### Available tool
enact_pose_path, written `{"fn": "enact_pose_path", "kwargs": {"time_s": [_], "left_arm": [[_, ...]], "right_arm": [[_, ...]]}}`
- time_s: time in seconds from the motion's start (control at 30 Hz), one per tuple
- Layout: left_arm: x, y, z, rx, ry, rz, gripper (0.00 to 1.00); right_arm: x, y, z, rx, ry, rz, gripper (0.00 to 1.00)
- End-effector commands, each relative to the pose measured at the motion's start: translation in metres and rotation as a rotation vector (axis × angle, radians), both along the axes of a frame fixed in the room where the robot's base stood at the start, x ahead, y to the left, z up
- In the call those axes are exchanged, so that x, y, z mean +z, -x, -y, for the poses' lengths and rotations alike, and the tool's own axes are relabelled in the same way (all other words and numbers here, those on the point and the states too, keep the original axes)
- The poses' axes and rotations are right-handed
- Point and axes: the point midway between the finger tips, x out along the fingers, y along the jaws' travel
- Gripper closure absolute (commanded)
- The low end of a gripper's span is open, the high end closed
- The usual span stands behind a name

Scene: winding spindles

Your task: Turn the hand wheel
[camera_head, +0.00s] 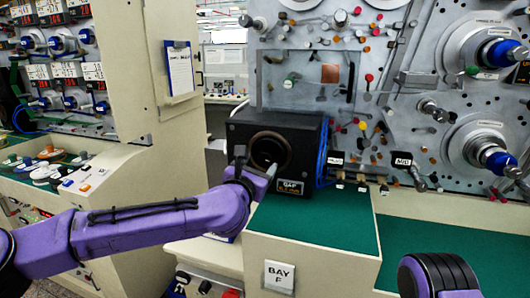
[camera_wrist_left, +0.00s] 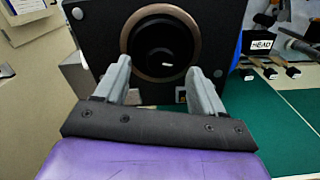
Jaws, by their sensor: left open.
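The hand wheel (camera_head: 269,149) is a round, dark part with a brown rim and a black hub, on the front of a black box (camera_head: 308,130). My left gripper (camera_head: 256,166) is at the wheel's lower part with its jaws apart. In the left wrist view, the wheel (camera_wrist_left: 160,42) stands straight ahead. The two grey fingers of my left gripper (camera_wrist_left: 159,72) point at it, one on each side of its lower half. Nothing is clamped between them. I cannot tell whether the fingertips touch the rim. My right gripper is out of view.
To the right is a grey panel (camera_head: 415,75) with spindles and several coloured knobs. A cream cabinet wall (camera_head: 140,75) with a clipboard (camera_head: 179,67) stands to the left.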

Motion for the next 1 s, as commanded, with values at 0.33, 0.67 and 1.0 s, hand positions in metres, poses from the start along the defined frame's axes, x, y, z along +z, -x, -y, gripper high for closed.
{"fn": "enact_pose_path", "kwargs": {"time_s": [0.33, 0.67, 1.0], "left_arm": [[0.0, -0.048, 0.018, -0.004, -0.003, -0.001, 0.31], [-0.001, -0.049, 0.02, -0.006, -0.004, -0.001, 0.54], [-0.001, -0.049, 0.02, -0.006, -0.015, 0.003, 0.85]], "right_arm": [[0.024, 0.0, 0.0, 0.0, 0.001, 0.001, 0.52], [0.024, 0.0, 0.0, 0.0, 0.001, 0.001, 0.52], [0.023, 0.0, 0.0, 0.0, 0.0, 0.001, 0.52]]}}
